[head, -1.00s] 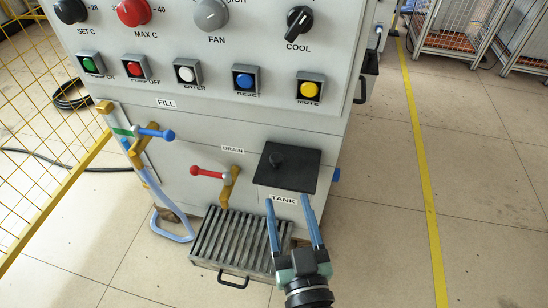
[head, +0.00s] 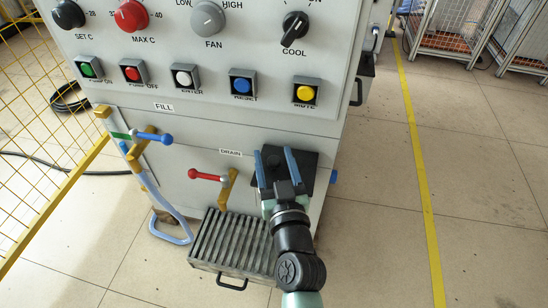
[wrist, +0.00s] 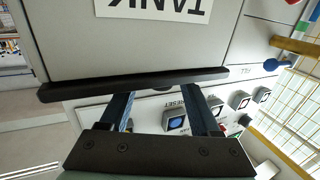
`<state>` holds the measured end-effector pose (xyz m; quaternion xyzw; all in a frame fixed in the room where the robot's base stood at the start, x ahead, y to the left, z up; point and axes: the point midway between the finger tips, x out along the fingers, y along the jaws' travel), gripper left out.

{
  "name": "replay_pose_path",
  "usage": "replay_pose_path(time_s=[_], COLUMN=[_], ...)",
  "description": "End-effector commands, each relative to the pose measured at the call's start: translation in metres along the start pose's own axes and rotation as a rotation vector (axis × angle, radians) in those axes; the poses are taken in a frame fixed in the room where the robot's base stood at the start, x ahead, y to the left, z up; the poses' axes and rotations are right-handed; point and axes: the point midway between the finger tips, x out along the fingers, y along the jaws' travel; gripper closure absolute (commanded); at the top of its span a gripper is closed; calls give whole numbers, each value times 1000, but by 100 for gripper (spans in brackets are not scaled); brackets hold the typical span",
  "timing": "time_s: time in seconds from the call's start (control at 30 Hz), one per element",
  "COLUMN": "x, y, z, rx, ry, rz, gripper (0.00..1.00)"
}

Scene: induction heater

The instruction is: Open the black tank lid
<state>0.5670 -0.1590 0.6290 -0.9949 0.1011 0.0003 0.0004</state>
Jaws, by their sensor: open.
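The black tank lid (head: 308,158) is shut, a flat square plate on top of the tank at the machine's front lower right. My gripper (head: 274,151) is open over the lid, its two blue fingers reaching across it on either side of the small black knob. In the wrist view the picture is upside down; the lid's front edge (wrist: 130,85) hides the fingertips, and a bit of the dark knob shows between the fingers. I cannot tell whether the fingers touch the lid or knob.
The red drain lever (head: 205,176) and blue fill lever (head: 153,137) stand to the left. The control panel with several buttons and knobs rises behind the lid. A slatted grate (head: 230,240) lies below left. Floor to the right is clear.

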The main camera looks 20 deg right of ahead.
Motion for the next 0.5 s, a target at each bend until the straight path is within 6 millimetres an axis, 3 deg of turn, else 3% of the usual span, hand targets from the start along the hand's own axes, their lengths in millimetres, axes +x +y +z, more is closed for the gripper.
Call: replay_pose_path(time_s=[0.23,0.5], x=[0,0], y=[0,0], z=[0,0], rx=[0,-1], ry=[0,0], rz=[0,0], gripper=[38,87])
